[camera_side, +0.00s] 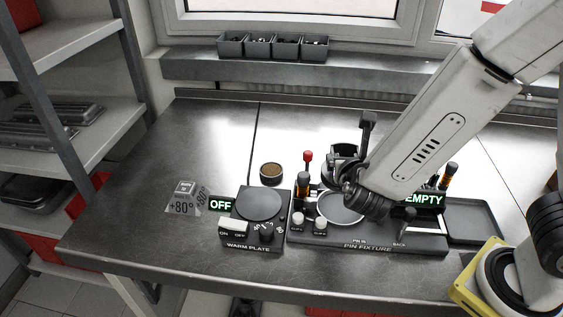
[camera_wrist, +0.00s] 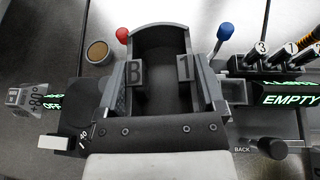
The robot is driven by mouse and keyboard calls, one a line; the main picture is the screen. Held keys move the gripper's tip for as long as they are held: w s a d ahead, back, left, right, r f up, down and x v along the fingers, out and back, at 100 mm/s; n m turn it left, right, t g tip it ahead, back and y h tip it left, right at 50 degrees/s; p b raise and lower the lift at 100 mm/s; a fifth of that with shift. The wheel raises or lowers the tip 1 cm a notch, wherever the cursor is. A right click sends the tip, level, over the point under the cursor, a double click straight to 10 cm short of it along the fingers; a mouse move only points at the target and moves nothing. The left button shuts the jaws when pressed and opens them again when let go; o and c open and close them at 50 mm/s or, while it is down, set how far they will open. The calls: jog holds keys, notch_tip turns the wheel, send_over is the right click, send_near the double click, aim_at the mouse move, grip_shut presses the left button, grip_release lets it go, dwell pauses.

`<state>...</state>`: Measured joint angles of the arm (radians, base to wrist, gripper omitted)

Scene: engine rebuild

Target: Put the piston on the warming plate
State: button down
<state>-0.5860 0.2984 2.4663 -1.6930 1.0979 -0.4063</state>
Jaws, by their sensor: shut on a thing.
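The piston (camera_wrist: 163,42) looks like a dark, curved-walled part between my gripper's jaws in the wrist view; tags "B" and "1" show at its sides. In the side view the piston (camera_side: 343,151) is partly hidden behind my gripper. My gripper (camera_wrist: 160,88) is shut on it, over the back of the pin fixture (camera_side: 370,248); I cannot tell how high. The warming plate (camera_side: 259,203) is a dark, bare disc on a black box, left of my gripper. Its sign (camera_side: 221,204) reads OFF. The plate (camera_wrist: 70,118) also shows in the wrist view, partly covered.
A red-knobbed lever (camera_side: 308,157) stands between the plate and my gripper. A blue-knobbed lever (camera_wrist: 225,30) stands on the other side. A small brown-filled cup (camera_side: 271,172) sits behind the plate. An EMPTY sign (camera_side: 423,200) is over the fixture.

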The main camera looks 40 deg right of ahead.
jog(key=a+r+n+t+y, duration=0.2)
jog(key=a+r+n+y, duration=0.2)
jog(key=a, duration=0.6)
send_over(259, 205)
jog(key=shift+m, duration=0.3)
jog(key=shift+s+f, duration=0.15)
jog(key=shift+f, duration=2.35)
jog(key=shift+s+f, duration=0.1)
jog(key=shift+f, duration=2.35)
jog(key=shift+w+f, duration=0.15)
jog(key=shift+f, duration=0.1)
jog(key=shift+w+f, duration=0.1)
jog(key=shift+f, duration=1.5)
jog(key=shift+f, duration=0.1)
